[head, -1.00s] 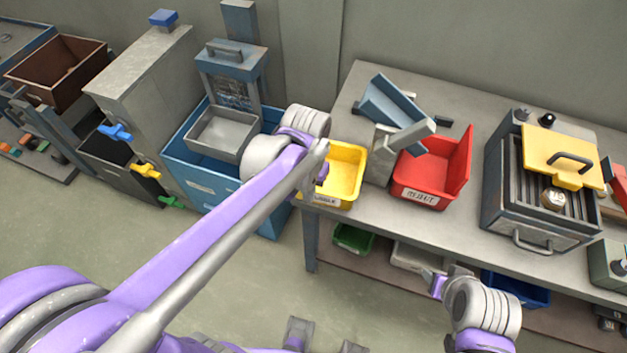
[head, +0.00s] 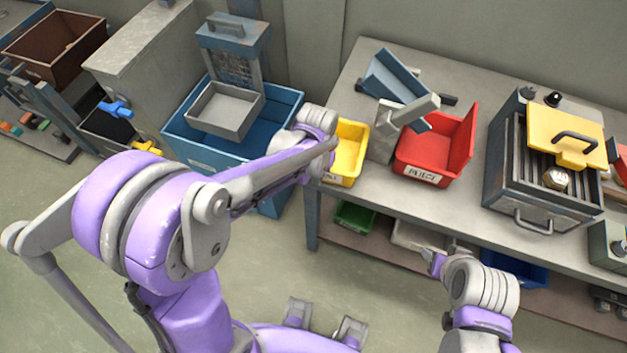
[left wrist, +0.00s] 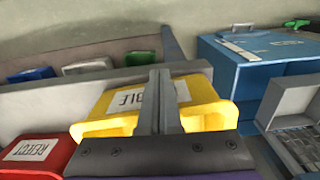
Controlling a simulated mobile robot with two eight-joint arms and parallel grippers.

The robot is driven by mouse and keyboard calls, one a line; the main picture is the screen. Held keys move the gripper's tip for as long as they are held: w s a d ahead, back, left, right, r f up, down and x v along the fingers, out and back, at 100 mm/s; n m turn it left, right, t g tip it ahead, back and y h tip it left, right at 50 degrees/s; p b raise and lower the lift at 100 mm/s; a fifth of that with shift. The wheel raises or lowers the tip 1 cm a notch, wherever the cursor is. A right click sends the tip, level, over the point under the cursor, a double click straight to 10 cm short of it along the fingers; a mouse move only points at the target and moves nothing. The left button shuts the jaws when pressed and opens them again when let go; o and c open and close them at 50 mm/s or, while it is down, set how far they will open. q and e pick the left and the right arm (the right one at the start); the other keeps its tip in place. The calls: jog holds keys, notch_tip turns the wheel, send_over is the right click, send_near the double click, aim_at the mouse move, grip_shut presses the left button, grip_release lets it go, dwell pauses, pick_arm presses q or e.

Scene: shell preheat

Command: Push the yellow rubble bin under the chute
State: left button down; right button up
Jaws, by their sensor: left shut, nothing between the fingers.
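The yellow rubble bin (head: 350,153) stands on the bench near its left end, partly covered by my left wrist in the head view. In the left wrist view the bin (left wrist: 205,105) appears upside down with its label partly hidden. My left gripper (left wrist: 159,78) is shut and empty, its fingers in front of the labelled face; whether they touch it is unclear. The blue chute (head: 392,78) is on a grey stand just right of the bin, tilted toward the red bin. My right gripper (head: 436,262) is low before the bench; its fingers are unclear.
The red reject bin (head: 430,150) stands right of the chute stand. A grey furnace box with a yellow lid (head: 563,142) is farther right. A blue tub (head: 222,158) holding a grey tray stands left of the bench. Several bins sit on the lower shelf.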

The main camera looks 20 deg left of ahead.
jog(key=shift+s, duration=0.1)
pick_arm(q)
jog(key=w, duration=0.7)
jog(key=w+b, duration=0.1)
jog(key=w, duration=0.3)
jog(key=shift+w+d, duration=0.25)
jog(key=shift+d, duration=0.15)
pick_arm(e)
jog(key=shift+s+f, duration=0.15)
jog(key=shift+f, duration=0.4)
pick_arm(q)
jog(key=shift+s, duration=0.1)
